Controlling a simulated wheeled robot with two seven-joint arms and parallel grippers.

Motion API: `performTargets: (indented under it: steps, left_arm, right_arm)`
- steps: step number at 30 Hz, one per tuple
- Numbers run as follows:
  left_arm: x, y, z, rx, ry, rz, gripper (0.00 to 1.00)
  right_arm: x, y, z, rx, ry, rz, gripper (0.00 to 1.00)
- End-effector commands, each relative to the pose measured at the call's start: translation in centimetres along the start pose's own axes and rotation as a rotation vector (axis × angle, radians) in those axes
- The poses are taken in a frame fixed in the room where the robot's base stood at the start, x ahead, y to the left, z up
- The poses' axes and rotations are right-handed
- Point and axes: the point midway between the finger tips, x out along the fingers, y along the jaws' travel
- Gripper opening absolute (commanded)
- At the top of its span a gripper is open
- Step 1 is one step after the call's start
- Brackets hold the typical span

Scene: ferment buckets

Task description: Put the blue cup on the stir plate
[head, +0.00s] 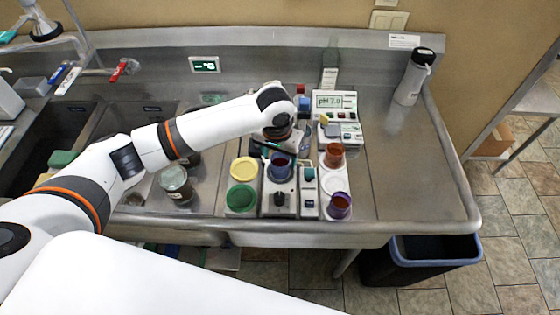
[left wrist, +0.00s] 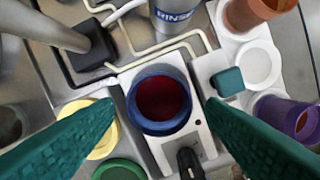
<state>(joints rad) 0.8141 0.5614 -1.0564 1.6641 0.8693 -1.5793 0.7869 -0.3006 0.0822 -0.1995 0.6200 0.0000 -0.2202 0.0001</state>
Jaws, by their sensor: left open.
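The blue cup (head: 280,171) with dark red contents stands upright on the white stir plate (head: 265,207), behind its black knob. In the left wrist view the cup (left wrist: 160,125) is seen from above, over the stir plate (left wrist: 165,156). My left gripper (head: 277,151) is above the cup. Its two green fingers are open in the left wrist view (left wrist: 159,106), one to each side of the cup, with gaps showing between them and its rim. My right gripper is not in view.
A yellow lid (head: 244,168) and green lid (head: 241,197) lie left of the plate. A small device (head: 309,205), an orange cup (head: 334,155), a white lid (head: 335,184) and a purple cup (head: 339,206) are right. The pH meter (head: 337,104) stands behind.

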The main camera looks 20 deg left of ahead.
Motion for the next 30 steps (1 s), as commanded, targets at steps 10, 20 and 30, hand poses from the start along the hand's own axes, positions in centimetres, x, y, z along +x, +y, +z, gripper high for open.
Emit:
performTargets:
  steps: [10,20,30]
  left_arm:
    - [-6.6,0.0,0.1,-0.001,-0.003,0.000,0.65]
    - [-8.0,0.0,0.0,-0.001,-0.001,0.000,0.65]
    - [-7.9,0.0,0.0,-0.001,0.000,0.000,0.65]
  right_arm:
    - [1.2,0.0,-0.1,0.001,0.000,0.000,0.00]
    - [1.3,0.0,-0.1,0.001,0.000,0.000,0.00]
    - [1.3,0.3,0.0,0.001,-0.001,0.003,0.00]
